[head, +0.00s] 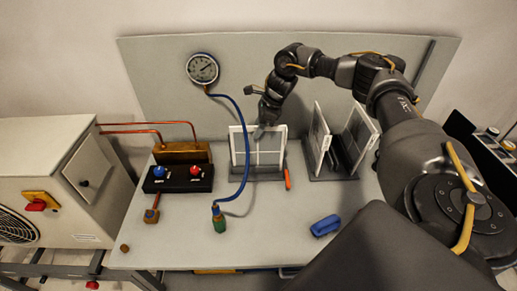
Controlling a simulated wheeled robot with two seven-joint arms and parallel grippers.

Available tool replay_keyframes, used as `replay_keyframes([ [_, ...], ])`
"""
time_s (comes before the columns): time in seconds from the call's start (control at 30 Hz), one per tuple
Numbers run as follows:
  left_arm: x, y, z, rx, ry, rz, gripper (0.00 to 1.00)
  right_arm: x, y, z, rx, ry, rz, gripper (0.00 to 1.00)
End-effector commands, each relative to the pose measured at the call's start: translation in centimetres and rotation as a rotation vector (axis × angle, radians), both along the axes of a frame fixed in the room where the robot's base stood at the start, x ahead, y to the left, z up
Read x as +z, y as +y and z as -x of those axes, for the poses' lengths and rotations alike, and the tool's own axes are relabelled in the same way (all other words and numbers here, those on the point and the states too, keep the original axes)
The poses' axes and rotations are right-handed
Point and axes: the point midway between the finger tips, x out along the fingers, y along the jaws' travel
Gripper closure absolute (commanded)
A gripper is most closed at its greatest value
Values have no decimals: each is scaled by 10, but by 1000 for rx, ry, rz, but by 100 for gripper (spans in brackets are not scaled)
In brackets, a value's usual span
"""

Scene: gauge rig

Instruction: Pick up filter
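A white-framed flat panel, which looks like the filter (270,157), stands upright in a dark base at the middle of the table. Two more white-framed panels (319,138) stand in a dark rack to its right. My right gripper (260,131) reaches down from above at the top edge of the middle panel. It is small and dark here, and I cannot tell whether its fingers are apart or closed, or whether they touch the frame. My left gripper is not in view.
A round gauge (203,69) hangs on the back board, with a blue hose (246,140) running down in front of the middle panel's left side. A black valve block (180,178) stands left. A blue object (325,226) lies front right. The front middle of the table is mostly clear.

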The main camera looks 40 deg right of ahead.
Motion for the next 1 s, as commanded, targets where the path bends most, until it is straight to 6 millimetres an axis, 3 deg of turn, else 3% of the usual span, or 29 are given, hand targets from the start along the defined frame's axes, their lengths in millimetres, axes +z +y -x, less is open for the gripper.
replay_keyframes([
  [0.93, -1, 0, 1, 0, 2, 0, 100, -5, 0, 0, 0, 0, 0, 67],
  [1.0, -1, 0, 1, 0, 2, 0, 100, -5, 0, 0, 0, 0, 0, 75],
])
